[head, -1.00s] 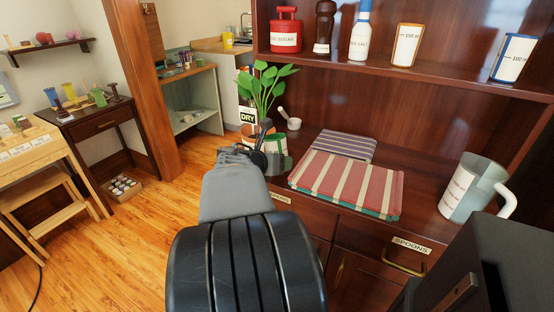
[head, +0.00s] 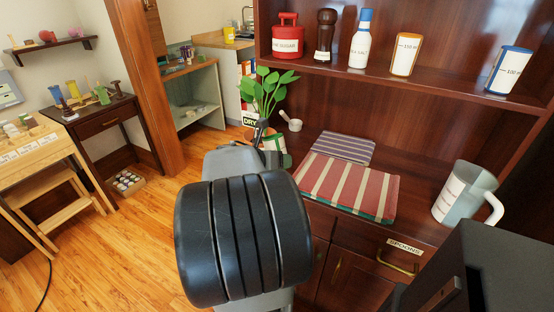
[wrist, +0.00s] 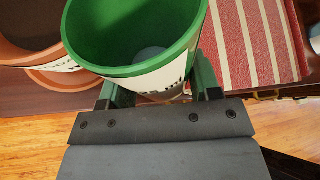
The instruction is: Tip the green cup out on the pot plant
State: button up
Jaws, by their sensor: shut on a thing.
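The green cup (wrist: 140,72), with a white label band, is between the two fingers of my gripper (wrist: 156,88) in the wrist view. I look down into its open mouth; a greyish patch shows at the bottom, but I cannot tell what it is. Part of the cup (head: 274,143) shows in the head view past my arm. The pot plant (head: 265,90) has tall green leaves and stands just beside the cup. Its terracotta pot (wrist: 14,52), with dark soil, is left of the cup in the wrist view. My arm hides the gripper in the head view.
A striped red cloth (head: 350,184) and a purple striped one (head: 345,147) lie on the cabinet top. A white scoop (head: 291,121) is behind the plant, and a jug (head: 462,193) stands at right. A shelf (head: 420,83) with containers hangs above.

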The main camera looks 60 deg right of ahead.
aim_at(279, 138)
jog(key=shift+n+g+y, duration=0.5)
jog(key=shift+n+g, duration=0.3)
jog(key=shift+g, duration=0.1)
jog(key=shift+w+d+r+p, duration=0.15)
jog(key=shift+r+p, duration=0.55)
jog(key=shift+p, duration=0.95)
jog(key=shift+w+d+r+p, duration=0.1)
jog(key=shift+w+r+p, duration=0.4)
jog(key=shift+p, duration=1.2)
jog(key=shift+d+r+p, duration=0.1)
jog(key=shift+r+p, duration=0.75)
jog(key=shift+p, duration=0.8)
jog(key=shift+s+a+r+n+g+p, duration=0.2)
jog(key=shift+n+g+p, duration=0.45)
jog(key=shift+p, duration=2.05)
jog(key=shift+s+r+n+g+y+p, duration=0.1)
jog(key=shift+r+n+g+y+p, duration=0.35)
jog(key=shift+p, duration=1.65)
jog(key=shift+r+n+g+y+p, duration=0.35)
jog(key=shift+n+g+p, duration=0.6)
jog(key=shift+p, duration=1.95)
jog(key=shift+d+r+p, duration=0.2)
jog(key=shift+r+p, duration=0.1)
jog(key=shift+p, duration=0.3)
jog(key=shift+d+r+n+g+p, duration=0.25)
jog(key=shift+n+g+p, duration=0.15)
jog(key=shift+p, duration=0.5)
